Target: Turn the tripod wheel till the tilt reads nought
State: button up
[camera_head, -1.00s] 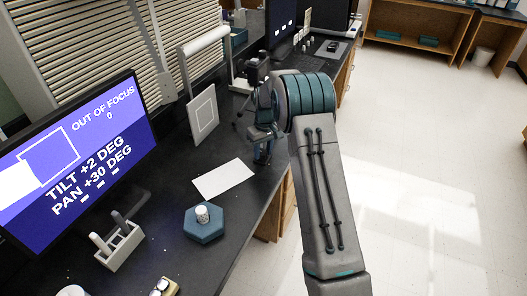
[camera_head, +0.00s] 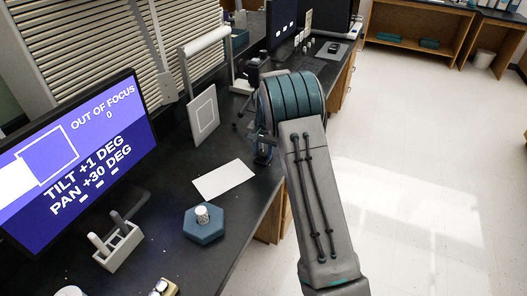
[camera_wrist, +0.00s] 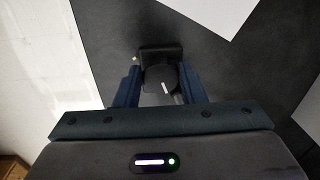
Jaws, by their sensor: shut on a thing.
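In the wrist view my gripper (camera_wrist: 160,88) is shut on a dark round wheel (camera_wrist: 161,84) with a white mark, one finger on each side. The tripod wheel shows only in the wrist view; my arm hides it in the head view. My gripper (camera_head: 262,148) shows in part in the head view, low over the bench's right side. The monitor (camera_head: 75,165) at left reads TILT +1 DEG, PAN +30 DEG and OUT OF FOCUS 0. A white block overlaps the left part of its square outline.
A white sheet (camera_head: 224,179) lies on the black bench (camera_head: 170,215) near my gripper. The floor at right is clear.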

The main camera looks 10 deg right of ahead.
aim_at(263, 155)
jog(key=m, duration=0.3)
jog(key=shift+a+r+m, duration=0.1)
jog(key=shift+m, duration=0.2)
jog(key=shift+w+m+p, duration=0.1)
jog(key=shift+m+p, duration=0.35)
jog(key=shift+m, duration=1.35)
jog(key=o, duration=1)
jog(key=r, duration=1.3)
jog(key=shift+s+r, duration=0.35)
jog(key=shift+s, duration=0.05)
